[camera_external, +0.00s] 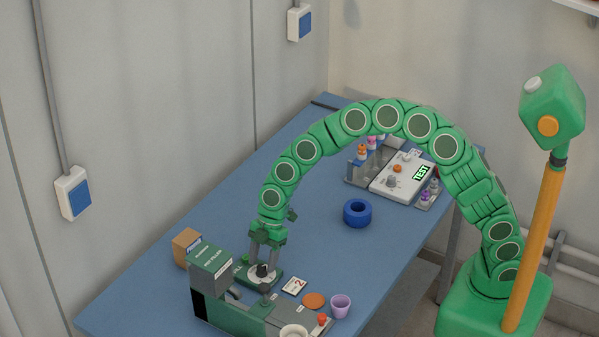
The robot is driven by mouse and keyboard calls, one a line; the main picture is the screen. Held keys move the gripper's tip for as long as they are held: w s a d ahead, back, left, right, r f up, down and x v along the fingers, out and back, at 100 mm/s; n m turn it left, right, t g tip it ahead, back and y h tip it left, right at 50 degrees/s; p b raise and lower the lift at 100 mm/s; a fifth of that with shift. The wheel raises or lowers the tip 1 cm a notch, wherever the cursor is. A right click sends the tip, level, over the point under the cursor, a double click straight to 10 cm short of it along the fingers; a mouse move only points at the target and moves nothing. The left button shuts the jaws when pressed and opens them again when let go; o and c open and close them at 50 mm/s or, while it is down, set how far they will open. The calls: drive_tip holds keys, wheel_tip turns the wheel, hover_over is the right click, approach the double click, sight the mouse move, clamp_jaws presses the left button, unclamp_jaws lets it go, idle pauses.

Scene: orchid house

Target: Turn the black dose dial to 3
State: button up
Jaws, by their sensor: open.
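The black dose dial (262,270) is a small dark knob on a pale round face, on the green machine (210,268) at the front of the table. My gripper (263,262) points down over the dial, with its fingers on either side of the knob. It is open. I cannot tell whether the fingers touch the knob. The dial's markings and pointer are too small to read here.
A white card with a red 2 (294,286), an orange disc (313,300) and a lilac cup (340,306) lie right of the dial. A cardboard box (186,246) stands to the left. A blue ring (357,213) and a white TEST panel (402,178) are farther back.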

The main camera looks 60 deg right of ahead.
drive_tip(key=shift+a+f, duration=0.2)
drive_tip(key=shift+f, duration=0.3)
drive_tip(key=shift+c, duration=0.5)
clamp_jaws()
